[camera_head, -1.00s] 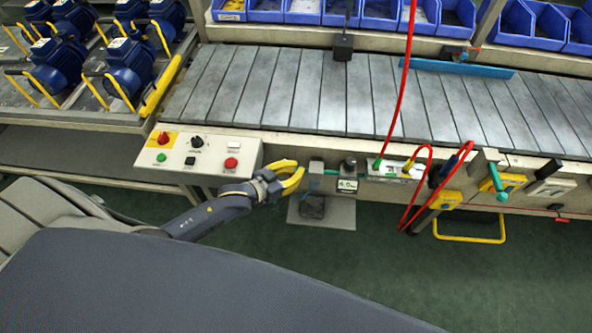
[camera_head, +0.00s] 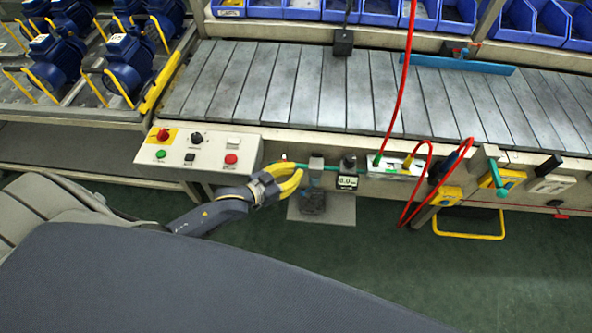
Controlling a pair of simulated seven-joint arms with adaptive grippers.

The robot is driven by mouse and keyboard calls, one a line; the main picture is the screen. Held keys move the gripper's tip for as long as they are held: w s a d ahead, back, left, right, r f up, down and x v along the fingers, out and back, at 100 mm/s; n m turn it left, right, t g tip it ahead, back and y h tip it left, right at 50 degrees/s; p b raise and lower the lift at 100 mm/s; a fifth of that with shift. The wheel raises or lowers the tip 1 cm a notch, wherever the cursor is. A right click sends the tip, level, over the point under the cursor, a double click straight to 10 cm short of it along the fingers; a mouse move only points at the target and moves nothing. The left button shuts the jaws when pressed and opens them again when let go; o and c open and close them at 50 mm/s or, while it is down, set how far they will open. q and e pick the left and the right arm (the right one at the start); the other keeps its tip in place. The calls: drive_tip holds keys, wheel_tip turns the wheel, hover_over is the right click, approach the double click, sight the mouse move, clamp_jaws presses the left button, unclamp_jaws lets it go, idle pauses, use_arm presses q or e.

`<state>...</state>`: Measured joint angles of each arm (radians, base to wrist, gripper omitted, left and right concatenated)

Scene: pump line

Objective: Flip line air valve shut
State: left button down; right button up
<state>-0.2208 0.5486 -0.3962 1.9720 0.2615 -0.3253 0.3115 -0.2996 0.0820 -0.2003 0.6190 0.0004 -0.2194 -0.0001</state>
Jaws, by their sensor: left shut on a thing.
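My left gripper (camera_head: 296,182), with yellow fingers, is at the bench's front edge, just left of a small grey valve block (camera_head: 316,164) on a teal air line (camera_head: 330,168). It is shut on a small part at the valve, apparently its handle, which the fingers mostly hide. I cannot make out the handle's exact angle. A small gauge display (camera_head: 347,182) under a black knob (camera_head: 349,162) is just right of the block; its digits are too small to read surely. My right gripper is not in view.
A control panel (camera_head: 210,145) with buttons is left of the gripper. Red hoses (camera_head: 430,168) loop at the right, beside another teal-handled fitting (camera_head: 498,180). A grey plate (camera_head: 335,213) is below. The slatted conveyor (camera_head: 290,90) is mostly clear.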

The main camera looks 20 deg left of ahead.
use_arm(q)
drive_tip(key=v, duration=1.1)
drive_tip(key=shift+w, duration=0.1)
